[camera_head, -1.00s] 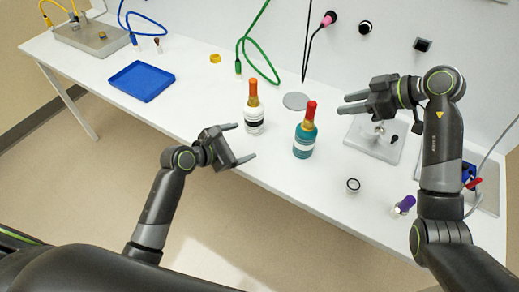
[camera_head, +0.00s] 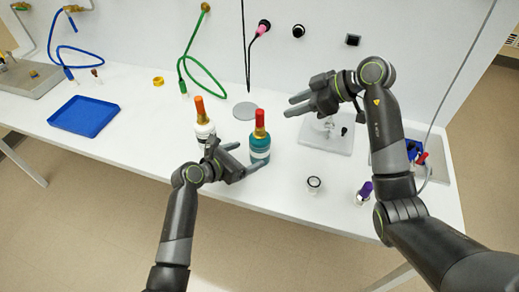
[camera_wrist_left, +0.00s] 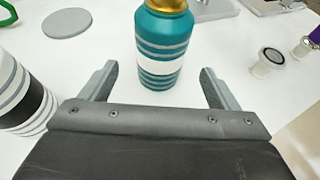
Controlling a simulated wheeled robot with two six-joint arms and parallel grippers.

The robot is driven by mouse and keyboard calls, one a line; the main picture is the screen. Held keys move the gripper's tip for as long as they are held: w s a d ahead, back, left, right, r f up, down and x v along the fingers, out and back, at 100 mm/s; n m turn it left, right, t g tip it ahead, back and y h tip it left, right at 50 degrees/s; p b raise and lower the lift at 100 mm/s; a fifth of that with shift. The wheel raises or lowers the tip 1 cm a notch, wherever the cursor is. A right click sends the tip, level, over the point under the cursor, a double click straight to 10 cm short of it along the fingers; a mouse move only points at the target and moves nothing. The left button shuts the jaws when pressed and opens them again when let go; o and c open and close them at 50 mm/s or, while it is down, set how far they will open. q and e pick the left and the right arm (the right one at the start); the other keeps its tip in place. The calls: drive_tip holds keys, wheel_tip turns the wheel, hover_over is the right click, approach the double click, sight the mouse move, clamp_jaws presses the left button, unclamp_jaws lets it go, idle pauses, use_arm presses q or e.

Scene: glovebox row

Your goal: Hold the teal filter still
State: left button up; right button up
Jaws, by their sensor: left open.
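The teal filter (camera_head: 260,143) is a teal bottle shape with pale bands and a red top, upright on the white table. It also shows in the left wrist view (camera_wrist_left: 163,45), centred ahead of the jaws. My left gripper (camera_head: 245,158) is open and low at the filter's near left side. In the left wrist view the two fingertips (camera_wrist_left: 158,70) lie either side of the filter's lower body, with gaps showing on both sides. The filter's top is cut off there. My right gripper (camera_head: 293,104) is open and empty, above the table to the right of the filter.
A white bottle with an orange top (camera_head: 200,115) stands close left of the teal filter, partly behind my left gripper. A grey disc (camera_head: 245,111) lies behind. A grey plate (camera_head: 340,142), small jar (camera_head: 314,185) and purple-capped vial (camera_head: 364,192) are to the right. A blue tray (camera_head: 84,116) is far left.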

sight(260, 150)
use_arm(q)
drive_tip(key=shift+x, duration=3.55)
drive_tip(key=c, duration=1.2)
